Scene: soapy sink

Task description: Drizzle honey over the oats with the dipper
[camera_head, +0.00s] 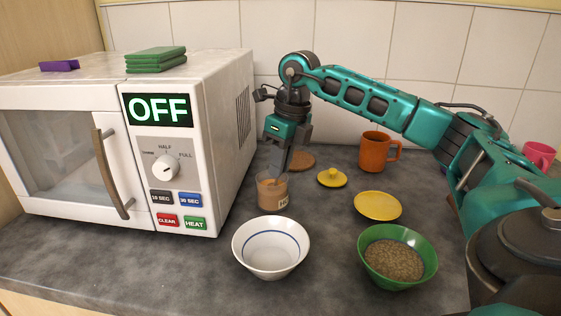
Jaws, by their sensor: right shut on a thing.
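The honey jar (273,193) is a small, clear, tan-filled jar with a label, standing upright on the counter behind the white bowl. My right gripper (283,162) points down just above the jar's mouth and is shut on the dipper, whose lower end seems to be inside the jar. Most of the dipper is hidden by the fingers, and I cannot tell how deep it sits. The oats (394,260) fill a green bowl (428,274) at the front right, apart from the gripper. My left gripper is not in view.
An empty white bowl (270,262) stands between jar and counter front. A yellow lid (332,178), yellow plate (377,205), brown disc (301,160) and orange mug (378,152) lie to the right. A white microwave (225,120) blocks the left, with green cloths (156,58) on top.

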